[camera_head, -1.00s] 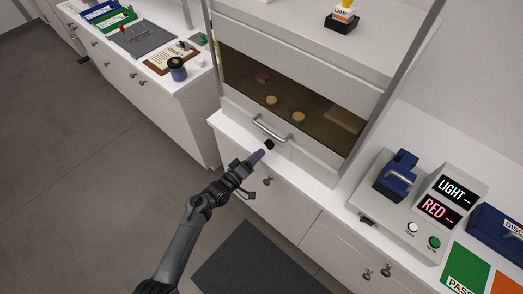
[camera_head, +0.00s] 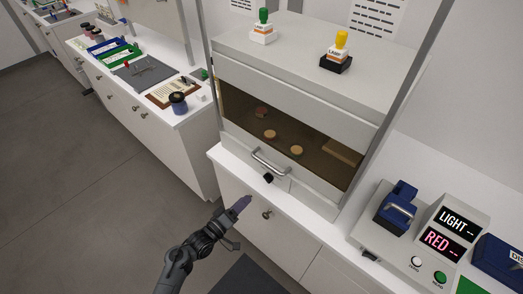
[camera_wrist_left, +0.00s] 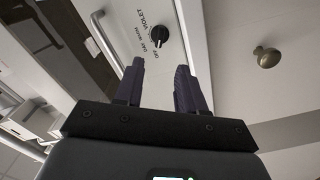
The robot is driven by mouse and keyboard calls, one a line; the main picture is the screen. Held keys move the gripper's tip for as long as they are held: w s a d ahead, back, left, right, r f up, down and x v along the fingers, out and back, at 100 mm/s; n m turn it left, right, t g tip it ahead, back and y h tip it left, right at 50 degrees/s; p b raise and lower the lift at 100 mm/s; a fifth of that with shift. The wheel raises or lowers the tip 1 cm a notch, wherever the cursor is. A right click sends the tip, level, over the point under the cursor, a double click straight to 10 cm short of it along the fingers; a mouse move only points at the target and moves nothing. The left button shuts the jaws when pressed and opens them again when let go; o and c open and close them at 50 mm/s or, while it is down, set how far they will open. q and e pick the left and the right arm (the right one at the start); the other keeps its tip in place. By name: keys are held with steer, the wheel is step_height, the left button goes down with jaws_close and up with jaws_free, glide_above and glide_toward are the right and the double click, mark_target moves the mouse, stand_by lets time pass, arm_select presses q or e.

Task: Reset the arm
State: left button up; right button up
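My left gripper (camera_head: 241,206) is in front of the white drawer fronts, below the cabinet with the tinted window. It is apart from the cabinet and holds nothing. In the left wrist view its two dark fingers (camera_wrist_left: 160,85) stand apart with a clear gap between them. The knob also shows in the head view (camera_head: 268,178), ahead of the gripper. My right gripper is in neither view.
The cabinet's metal handle (camera_head: 270,162) juts out above the gripper. A drawer knob (camera_head: 267,214) is close to its right. A grey device with LIGHT and RED displays (camera_head: 438,241) stands at the right. The floor at left (camera_head: 90,200) is clear.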

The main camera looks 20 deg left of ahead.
arm_select(q)
steer(key=s+d+f+m+g, duration=0.2)
steer(key=s, duration=0.4)
steer(key=s+d+f+m+g, duration=0.1)
steer(key=s+d+g, duration=0.1)
steer(key=s, duration=0.4)
steer(key=s+a+r+m+g+y, duration=0.1)
steer(key=s+r+m+g+y, duration=0.3)
steer(key=s, duration=0.4)
steer(key=s+a+r+m+g+y, duration=0.2)
steer(key=s+r+m+g, duration=0.2)
steer(key=s+g, duration=0.3)
step_height(320, 180, up, 20)
steer(key=t+p, duration=0.1)
steer(key=p, duration=1.9)
steer(key=shift+s+d+r+n+t+p, duration=0.15)
steer(key=shift+r+n+t+p, duration=0.1)
steer(key=shift+n+t+p, duration=0.05)
